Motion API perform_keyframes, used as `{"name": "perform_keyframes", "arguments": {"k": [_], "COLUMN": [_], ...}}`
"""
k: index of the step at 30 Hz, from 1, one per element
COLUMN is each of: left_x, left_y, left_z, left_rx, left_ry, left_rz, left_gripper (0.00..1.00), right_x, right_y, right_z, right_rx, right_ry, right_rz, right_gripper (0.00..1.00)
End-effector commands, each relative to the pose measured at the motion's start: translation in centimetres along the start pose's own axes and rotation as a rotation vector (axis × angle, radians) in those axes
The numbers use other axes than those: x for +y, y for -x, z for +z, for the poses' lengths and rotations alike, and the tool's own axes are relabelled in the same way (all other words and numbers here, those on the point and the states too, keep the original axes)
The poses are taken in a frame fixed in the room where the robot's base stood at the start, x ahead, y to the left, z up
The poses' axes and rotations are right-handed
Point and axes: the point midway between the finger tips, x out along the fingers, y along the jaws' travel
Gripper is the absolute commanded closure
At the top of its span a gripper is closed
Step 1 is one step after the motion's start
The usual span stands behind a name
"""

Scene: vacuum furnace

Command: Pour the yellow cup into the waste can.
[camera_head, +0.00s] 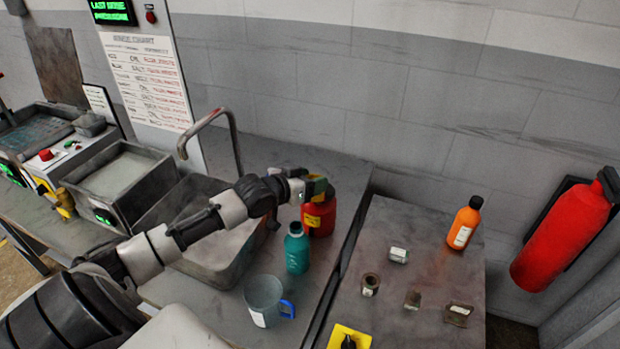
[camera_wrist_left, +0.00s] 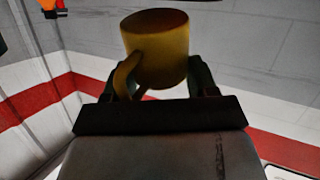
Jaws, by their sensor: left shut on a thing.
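My left gripper (camera_head: 312,187) reaches in from the left and is over the red waste can (camera_head: 320,217), which has a yellow label and stands on the grey bench. In the left wrist view, the yellow cup (camera_wrist_left: 158,50) with its handle at the left is held between the fingers of my left gripper (camera_wrist_left: 162,82). In the head view the cup is small and mostly hidden by the gripper, so its exact tilt and contents cannot be told. The can's top is partly covered by the gripper. My right gripper is not in view.
A teal bottle (camera_head: 297,249) stands close in front of the can, and a clear beaker with a blue handle (camera_head: 264,297) is nearer. A sink (camera_head: 200,262) with a tap lies left. An orange bottle (camera_head: 463,224) and small jars stand on the right table.

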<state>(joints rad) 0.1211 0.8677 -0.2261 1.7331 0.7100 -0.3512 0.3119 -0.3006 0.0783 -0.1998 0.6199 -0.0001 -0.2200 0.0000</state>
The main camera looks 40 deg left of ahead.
Motion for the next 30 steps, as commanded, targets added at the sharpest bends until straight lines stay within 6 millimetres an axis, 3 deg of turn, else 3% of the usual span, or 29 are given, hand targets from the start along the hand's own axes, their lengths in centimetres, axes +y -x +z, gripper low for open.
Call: {"name": "perform_keyframes", "arguments": {"k": [30], "left_x": [0.0], "left_y": [0.0], "left_z": [-0.9], "left_rx": [-0.146], "left_ry": [0.065], "left_rz": [-0.001], "left_gripper": [0.77], "right_x": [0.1], "right_y": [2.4], "right_z": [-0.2], "right_rx": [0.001], "right_ry": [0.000], "right_rz": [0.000], "right_gripper": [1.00]}}
